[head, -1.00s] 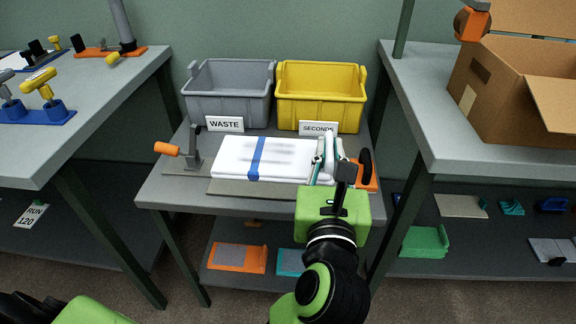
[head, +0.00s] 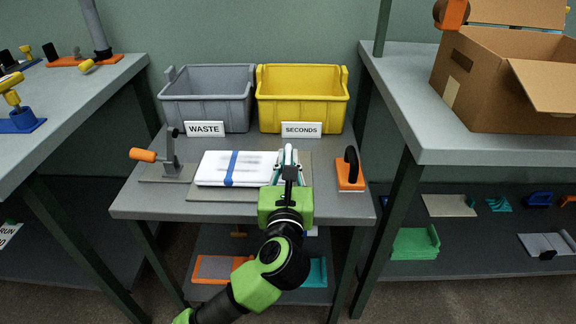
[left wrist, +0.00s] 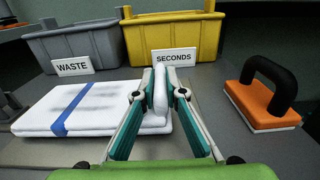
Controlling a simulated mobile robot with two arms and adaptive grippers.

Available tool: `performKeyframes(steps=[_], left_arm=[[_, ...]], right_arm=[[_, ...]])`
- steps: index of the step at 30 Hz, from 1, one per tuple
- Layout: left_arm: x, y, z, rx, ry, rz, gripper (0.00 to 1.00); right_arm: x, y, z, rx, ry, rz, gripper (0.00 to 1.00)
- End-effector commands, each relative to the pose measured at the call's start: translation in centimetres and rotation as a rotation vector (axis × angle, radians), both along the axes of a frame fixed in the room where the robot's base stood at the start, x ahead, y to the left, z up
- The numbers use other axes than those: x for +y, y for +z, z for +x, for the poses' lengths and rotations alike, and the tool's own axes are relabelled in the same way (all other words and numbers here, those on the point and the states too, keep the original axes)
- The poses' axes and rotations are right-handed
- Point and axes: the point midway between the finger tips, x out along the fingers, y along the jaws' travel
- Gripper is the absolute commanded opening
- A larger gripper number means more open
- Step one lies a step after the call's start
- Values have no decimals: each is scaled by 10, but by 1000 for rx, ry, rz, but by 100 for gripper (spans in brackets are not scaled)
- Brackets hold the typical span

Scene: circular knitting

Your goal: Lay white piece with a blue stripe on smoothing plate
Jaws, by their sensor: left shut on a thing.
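The white piece with a blue stripe (head: 253,167) lies flat on a thin grey plate (head: 304,163), which I take for the smoothing plate. The plate shows bare at its right and front edges. The piece also shows in the left wrist view (left wrist: 100,104), with its blue stripe toward the left. My left gripper (head: 288,163) is at the piece's right edge. In the left wrist view my left gripper (left wrist: 160,92) is shut on a raised white part of the piece between teal fingers. My right gripper is not in view.
An orange block with a black handle (head: 350,172) stands right of the plate. A clamp with an orange handle (head: 170,157) stands left. The grey WASTE bin (head: 207,105) and yellow SECONDS bin (head: 302,102) stand behind with their signs. A cardboard box (head: 490,85) is on the right table.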

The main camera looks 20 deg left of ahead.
Motion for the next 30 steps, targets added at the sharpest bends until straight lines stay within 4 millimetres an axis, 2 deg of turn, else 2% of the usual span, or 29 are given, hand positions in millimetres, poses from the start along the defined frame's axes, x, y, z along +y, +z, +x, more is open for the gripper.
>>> performKeyframes(steps=[12, 13, 14, 15, 26, 30], left_arm=[[0, -6, 0, -2, 0, 1, 0], [0, -5, 0, -2, 0, 1, 19], [0, -5, 0, -2, 0, 1, 27], [0, -5, 0, -2, 0, 1, 28], [0, 0, 0, -3, 0, 1, 28], [-6, -3, -16, 1, -3, -2, 28]], right_arm=[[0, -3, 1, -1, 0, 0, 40], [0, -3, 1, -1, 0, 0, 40], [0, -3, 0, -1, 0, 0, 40], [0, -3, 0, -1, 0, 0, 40], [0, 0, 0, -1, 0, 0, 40], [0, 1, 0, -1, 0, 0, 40]])
